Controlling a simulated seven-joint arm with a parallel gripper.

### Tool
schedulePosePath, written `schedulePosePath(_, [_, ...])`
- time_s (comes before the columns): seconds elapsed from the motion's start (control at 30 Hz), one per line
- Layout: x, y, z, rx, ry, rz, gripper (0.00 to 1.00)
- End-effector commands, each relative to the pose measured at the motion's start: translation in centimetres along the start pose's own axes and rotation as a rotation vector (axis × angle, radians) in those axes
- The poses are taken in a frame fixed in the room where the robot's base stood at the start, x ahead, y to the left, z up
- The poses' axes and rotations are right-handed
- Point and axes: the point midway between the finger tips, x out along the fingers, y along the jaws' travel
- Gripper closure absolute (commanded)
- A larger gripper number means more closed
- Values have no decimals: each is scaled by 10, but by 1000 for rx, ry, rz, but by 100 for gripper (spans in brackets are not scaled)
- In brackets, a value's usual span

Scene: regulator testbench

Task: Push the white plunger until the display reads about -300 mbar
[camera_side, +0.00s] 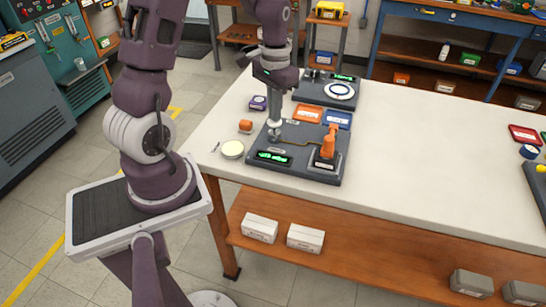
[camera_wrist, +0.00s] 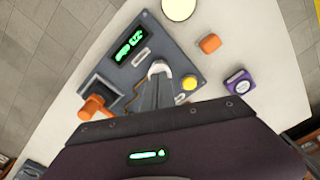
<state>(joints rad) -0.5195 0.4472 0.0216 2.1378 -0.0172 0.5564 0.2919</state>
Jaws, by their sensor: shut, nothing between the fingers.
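The dark grey test panel (camera_side: 335,172) lies on the white table, with a green-lit display (camera_side: 273,156) at its front left. The display also shows in the wrist view (camera_wrist: 129,46), but its digits are too small and blurred to read. My gripper (camera_side: 274,131) points down over the panel behind the display; its fingers are shut with nothing between them. In the wrist view the fingertips (camera_wrist: 157,80) are at a white rounded part (camera_wrist: 159,67), which looks like the plunger and is partly hidden by them. I cannot tell whether they touch or how far it is pressed.
An orange handle (camera_side: 328,143) stands up at the panel's right side. A yellow button (camera_wrist: 190,84) is near the fingers. An orange block (camera_side: 245,126), a purple box (camera_side: 258,103) and a pale round lid (camera_side: 232,149) lie left of the panel. The table's right part is mostly clear.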

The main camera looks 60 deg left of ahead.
Motion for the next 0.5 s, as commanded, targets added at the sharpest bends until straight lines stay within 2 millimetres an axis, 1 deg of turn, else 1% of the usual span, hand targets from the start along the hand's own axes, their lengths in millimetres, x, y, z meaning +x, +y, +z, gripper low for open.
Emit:
schedulePosePath(0.03, [3,0,0,0,-2,1,100])
schedulePosePath(0.4, [6,0,0,0,-1,0,100])
schedulePosePath(0.5, [5,0,0,0,0,0,100])
